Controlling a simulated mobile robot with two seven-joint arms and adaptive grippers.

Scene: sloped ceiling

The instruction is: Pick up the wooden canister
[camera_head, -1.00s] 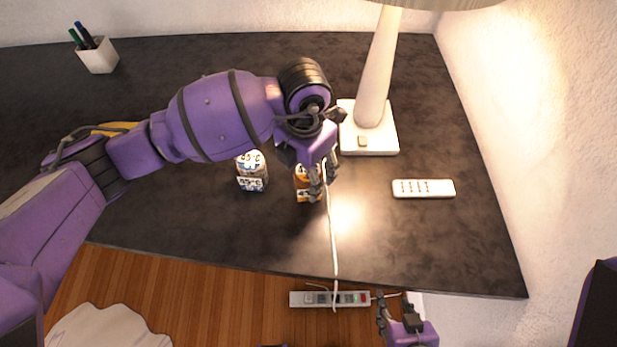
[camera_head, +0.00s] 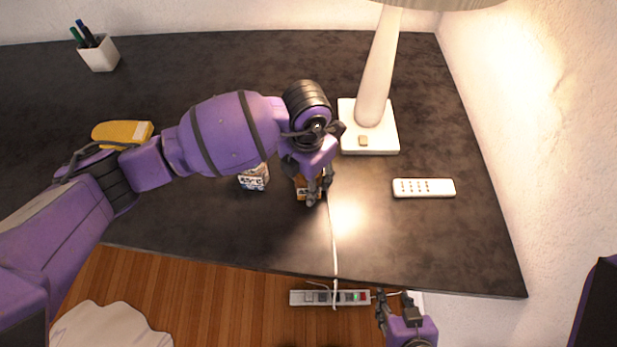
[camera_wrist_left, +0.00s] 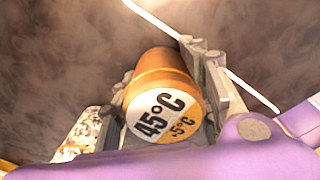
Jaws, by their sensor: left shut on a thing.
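The wooden canister (camera_head: 301,193) is a small orange-brown cylinder on the dark desk, mostly covered by my left gripper (camera_head: 318,192) in the head view. In the left wrist view the canister (camera_wrist_left: 163,66) lies between the two fingers of the left gripper (camera_wrist_left: 165,85), with its "45°C" label facing the camera. The left gripper is shut on it. I cannot tell whether the canister is clear of the desk. My right gripper (camera_head: 394,299) is low in the head view, beyond the desk's front edge, its fingers apart and empty.
A patterned canister (camera_head: 254,180) stands just left of the wooden one. A lamp base (camera_head: 385,142) is behind to the right, a white remote (camera_head: 423,188) to the right. A white cable (camera_head: 333,240) runs close by. A yellow object (camera_head: 122,133) and pen cup (camera_head: 99,54) are left.

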